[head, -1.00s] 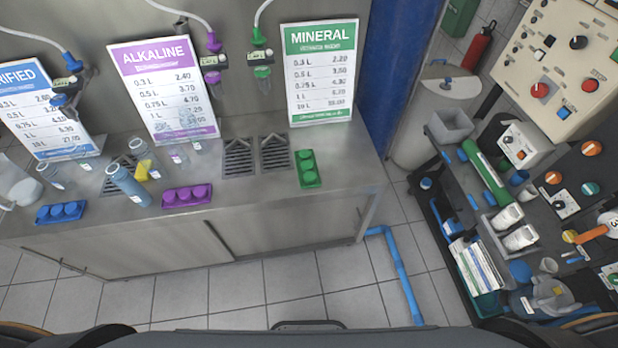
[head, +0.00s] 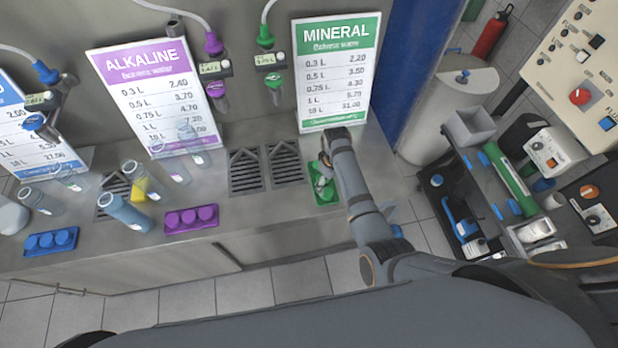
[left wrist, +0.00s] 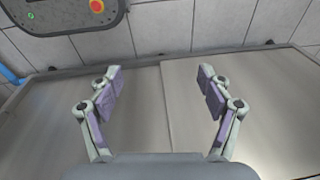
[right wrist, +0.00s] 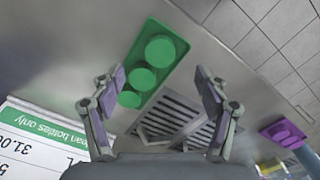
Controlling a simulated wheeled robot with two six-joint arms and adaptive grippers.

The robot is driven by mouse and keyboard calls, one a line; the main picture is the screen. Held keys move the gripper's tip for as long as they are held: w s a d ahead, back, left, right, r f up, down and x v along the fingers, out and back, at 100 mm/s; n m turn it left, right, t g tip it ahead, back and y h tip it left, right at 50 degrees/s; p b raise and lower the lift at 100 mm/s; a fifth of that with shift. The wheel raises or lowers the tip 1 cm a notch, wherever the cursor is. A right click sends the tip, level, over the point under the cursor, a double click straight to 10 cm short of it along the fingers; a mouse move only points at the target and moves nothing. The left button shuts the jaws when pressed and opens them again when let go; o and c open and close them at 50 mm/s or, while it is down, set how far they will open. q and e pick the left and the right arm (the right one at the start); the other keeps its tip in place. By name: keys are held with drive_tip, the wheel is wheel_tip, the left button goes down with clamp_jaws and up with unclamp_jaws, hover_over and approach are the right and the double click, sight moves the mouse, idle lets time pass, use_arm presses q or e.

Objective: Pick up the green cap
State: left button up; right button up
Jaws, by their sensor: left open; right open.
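The green caps (right wrist: 142,76) sit in a row on a green tray (right wrist: 161,26) on the steel counter.
A purple cap tray (head: 191,219) and a blue one (head: 51,242) lie along the counter's front edge. Drain grates (head: 285,164) lie beside the green tray. The MINERAL sign (head: 338,75) stands behind it.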

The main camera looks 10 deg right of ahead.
wheel_tip(320, 180, up, 3)
drive_tip(key=w, duration=0.1)
use_arm(q)
drive_tip(key=s+d, duration=0.1)
drive_tip(key=s, duration=0.4)
use_arm(e)
hover_over(326, 192)
wheel_tip(326, 192, down, 4)
drive_tip(key=shift+s+d+f, duration=0.1)
drive_tip(key=shift+w+f, duration=0.2)
drive_tip(key=shift+f, duration=0.8)
wheel_tip(326, 192, down, 5)
drive_tip(key=b, duration=0.5)
drive_tip(key=shift+s+r, duration=0.1)
drive_tip(key=shift+r, duration=0.1)
use_arm(q)
drive_tip(key=shift+g, duration=0.3)
drive_tip(key=f, duration=0.1)
drive_tip(key=w+f, duration=0.1)
drive_tip(key=f, duration=0.3)
drive_tip(key=shift+w+a+f, duration=0.1)
drive_tip(key=shift+w+a, duration=0.1)
drive_tip(key=shift+w, duration=0.05)
use_arm(e)
drive_tip(key=shift+r, duration=0.2)
drive_tip(key=shift+c, duration=0.4)
use_arm(q)
drive_tip(key=shift+w, duration=0.2)
use_arm(e)
drive_tip(key=c, duration=0.7)
